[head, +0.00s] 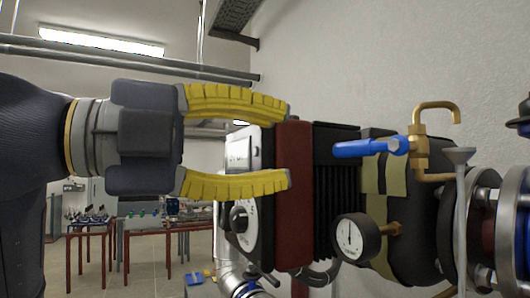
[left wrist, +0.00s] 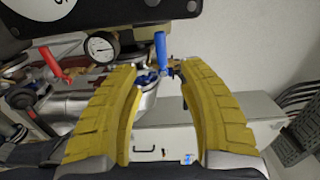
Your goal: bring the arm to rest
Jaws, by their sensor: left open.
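My left gripper (head: 290,142) comes in from the left in the head view, its two yellow ribbed fingers spread apart, one above the other. It is open with nothing between the fingers. In the head view the fingertips overlap the dark red and black housing of the pump unit (head: 294,220); I cannot tell whether they touch it. In the left wrist view the two fingers (left wrist: 158,75) stand apart with a blue-handled valve (left wrist: 161,50) showing beyond the gap. My right gripper is in neither view.
A blue valve lever (head: 362,148) on brass fittings and a round pressure gauge (head: 355,240) stick out at the right. Flanged pipes (head: 482,225) stand at the far right. Tables (head: 150,226) stand in the background. A grey box (left wrist: 215,130) shows in the left wrist view.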

